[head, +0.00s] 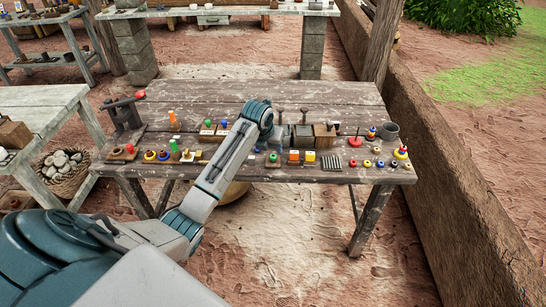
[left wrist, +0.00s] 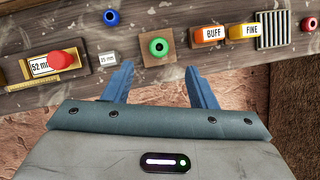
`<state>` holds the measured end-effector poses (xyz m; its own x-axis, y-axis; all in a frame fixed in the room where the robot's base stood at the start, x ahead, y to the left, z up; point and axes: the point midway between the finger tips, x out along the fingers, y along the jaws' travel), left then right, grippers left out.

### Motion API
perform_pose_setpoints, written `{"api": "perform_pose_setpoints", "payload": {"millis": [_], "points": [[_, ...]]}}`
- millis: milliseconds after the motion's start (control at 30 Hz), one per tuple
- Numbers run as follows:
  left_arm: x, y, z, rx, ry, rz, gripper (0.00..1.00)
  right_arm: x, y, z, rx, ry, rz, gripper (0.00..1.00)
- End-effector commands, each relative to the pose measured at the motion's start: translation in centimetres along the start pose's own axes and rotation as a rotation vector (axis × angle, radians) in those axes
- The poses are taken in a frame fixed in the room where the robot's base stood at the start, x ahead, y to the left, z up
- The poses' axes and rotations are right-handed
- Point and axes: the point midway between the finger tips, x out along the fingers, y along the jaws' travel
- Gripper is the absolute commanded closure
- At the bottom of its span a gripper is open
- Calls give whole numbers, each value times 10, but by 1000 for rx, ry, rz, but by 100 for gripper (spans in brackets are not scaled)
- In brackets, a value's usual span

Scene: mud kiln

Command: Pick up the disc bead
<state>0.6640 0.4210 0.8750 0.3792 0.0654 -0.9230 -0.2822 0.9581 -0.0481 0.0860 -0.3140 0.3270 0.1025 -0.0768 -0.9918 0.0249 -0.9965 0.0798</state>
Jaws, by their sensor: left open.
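Which bead is the disc bead I cannot tell. In the left wrist view a round green bead with a dark hole (left wrist: 158,47) lies on a small wooden plate (left wrist: 180,57). A blue bead (left wrist: 112,17) is up and left of it. A red bead (left wrist: 62,63) sits on a block marked 52 mm. The green bead also shows in the head view (head: 273,157). My left gripper (left wrist: 162,82) is open and empty, its two blue fingers below the green bead in the picture, apart from it. In the head view its fingers are largely hidden by my arm. My right gripper is out of view.
More coloured beads (head: 378,163) lie at the table's right end. The back of the wooden table (head: 200,95) is mostly clear.

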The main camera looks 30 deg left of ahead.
Motion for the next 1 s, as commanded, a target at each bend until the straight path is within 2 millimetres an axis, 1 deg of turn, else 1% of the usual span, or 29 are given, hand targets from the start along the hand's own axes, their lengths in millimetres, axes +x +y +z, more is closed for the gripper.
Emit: {"api": "perform_pose_setpoints", "payload": {"millis": [33,167,267,400,533,633,867,1000], "points": [[5,0,0,-1,2,0,48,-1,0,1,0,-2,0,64],[14,0,0,-1,1,0,48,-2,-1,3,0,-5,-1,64],[22,0,1,-1,2,-1,48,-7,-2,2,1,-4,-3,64],[41,1,3,-2,3,1,48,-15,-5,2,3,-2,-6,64],[58,1,2,-1,2,0,48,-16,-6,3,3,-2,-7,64],[64,1,2,-1,1,0,48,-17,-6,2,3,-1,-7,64],[65,1,2,-1,-1,0,48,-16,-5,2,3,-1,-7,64],[65,2,2,-1,0,1,76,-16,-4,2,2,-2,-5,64]]}}
